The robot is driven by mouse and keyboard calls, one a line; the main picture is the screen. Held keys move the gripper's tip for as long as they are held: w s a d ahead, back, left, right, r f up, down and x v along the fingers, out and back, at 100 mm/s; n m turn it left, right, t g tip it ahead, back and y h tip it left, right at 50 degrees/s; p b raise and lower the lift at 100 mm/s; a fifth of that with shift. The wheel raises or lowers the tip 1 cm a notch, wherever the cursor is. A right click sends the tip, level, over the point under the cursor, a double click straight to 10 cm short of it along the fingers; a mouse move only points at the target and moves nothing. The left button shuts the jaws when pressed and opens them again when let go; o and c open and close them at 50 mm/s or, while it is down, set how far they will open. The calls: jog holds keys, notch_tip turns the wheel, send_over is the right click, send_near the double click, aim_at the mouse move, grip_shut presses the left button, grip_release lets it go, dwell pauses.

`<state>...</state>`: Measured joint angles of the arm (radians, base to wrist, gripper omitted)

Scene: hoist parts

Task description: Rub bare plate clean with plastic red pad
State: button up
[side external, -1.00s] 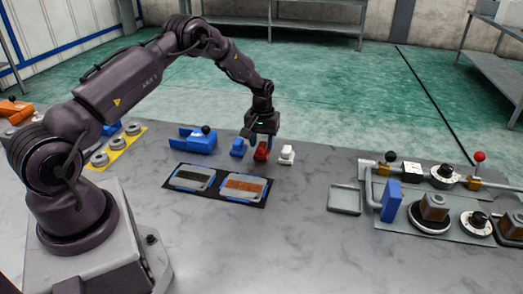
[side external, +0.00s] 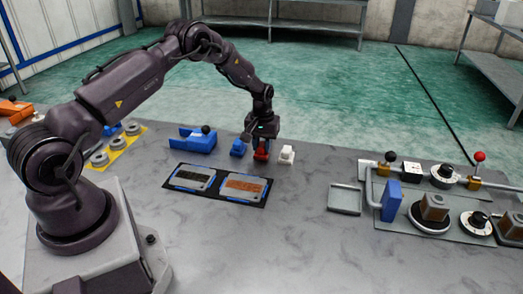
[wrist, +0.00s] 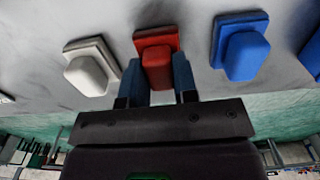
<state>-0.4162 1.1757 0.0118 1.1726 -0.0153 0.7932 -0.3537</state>
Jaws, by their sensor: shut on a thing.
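The red pad (side external: 261,156) stands on the grey table between the blue and white pads. It also shows in the wrist view (wrist: 157,45) as a block on a wider base. My gripper (side external: 262,143) is down over it, and in the wrist view its blue fingers (wrist: 158,80) are shut on the block's two sides. The pad appears to rest on the table. Two plates lie on a black mat (side external: 214,197) in front: a grey plate (side external: 194,171) with dark marks and a plate with an orange-brown face (side external: 245,182). I cannot tell which is bare.
A blue pad (side external: 238,148) stands left of the red one and a white pad (side external: 286,155) right of it, both close. A blue fixture (side external: 198,141) is farther left. A shallow grey tray (side external: 345,199) and a panel of knobs and levers are at right.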

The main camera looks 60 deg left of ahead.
aim_at(262, 144)
jog(key=shift+r, duration=2.55)
